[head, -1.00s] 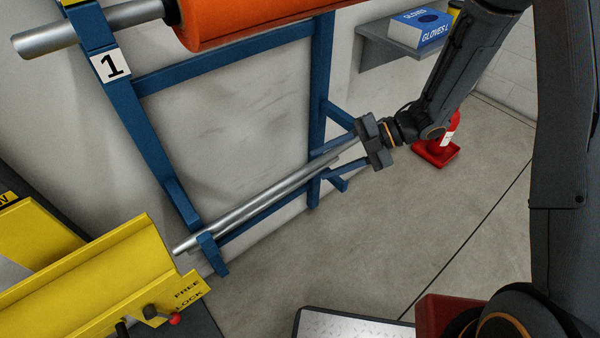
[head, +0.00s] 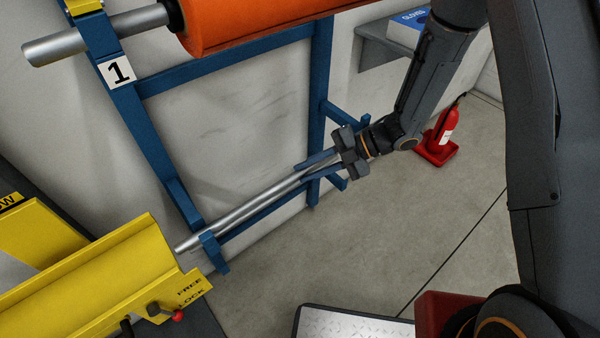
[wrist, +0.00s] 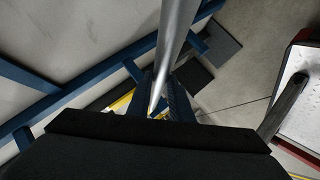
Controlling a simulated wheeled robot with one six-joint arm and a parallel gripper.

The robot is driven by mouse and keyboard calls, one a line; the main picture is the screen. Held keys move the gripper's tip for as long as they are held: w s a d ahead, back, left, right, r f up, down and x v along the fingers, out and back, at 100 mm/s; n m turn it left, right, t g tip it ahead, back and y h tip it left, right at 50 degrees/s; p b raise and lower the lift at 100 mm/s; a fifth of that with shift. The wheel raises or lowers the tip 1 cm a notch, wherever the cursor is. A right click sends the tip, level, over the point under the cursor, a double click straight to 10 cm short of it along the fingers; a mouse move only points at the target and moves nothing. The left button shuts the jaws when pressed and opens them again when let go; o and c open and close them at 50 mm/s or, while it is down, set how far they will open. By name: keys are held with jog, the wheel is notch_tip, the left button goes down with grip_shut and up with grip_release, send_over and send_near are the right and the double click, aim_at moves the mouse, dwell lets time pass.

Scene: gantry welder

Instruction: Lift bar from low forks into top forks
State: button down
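A long silver bar (head: 245,212) lies slanted across the low forks of a blue rack. Its left end pokes past the left low fork (head: 211,250); its right end is at the right low fork (head: 338,182), partly hidden by my gripper (head: 306,167). The fingers point left along the bar near its right end. In the wrist view, the bar (wrist: 176,35) runs down between the two dark fingers, with a gap beside it, so the gripper looks open. Top forks are seen only partly, at the yellow-topped upper left post (head: 84,8).
An orange roll (head: 250,22) on a silver shaft (head: 60,45) fills the upper rack. A yellow trough (head: 90,270) with a lever stands lower left. A red extinguisher (head: 446,128) stands right; a shelf (head: 388,45) is on the wall.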

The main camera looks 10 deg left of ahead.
jog(key=shift+r, duration=0.1)
dwell(0.3)
notch_tip(320, 180, up, 10)
dwell(0.7)
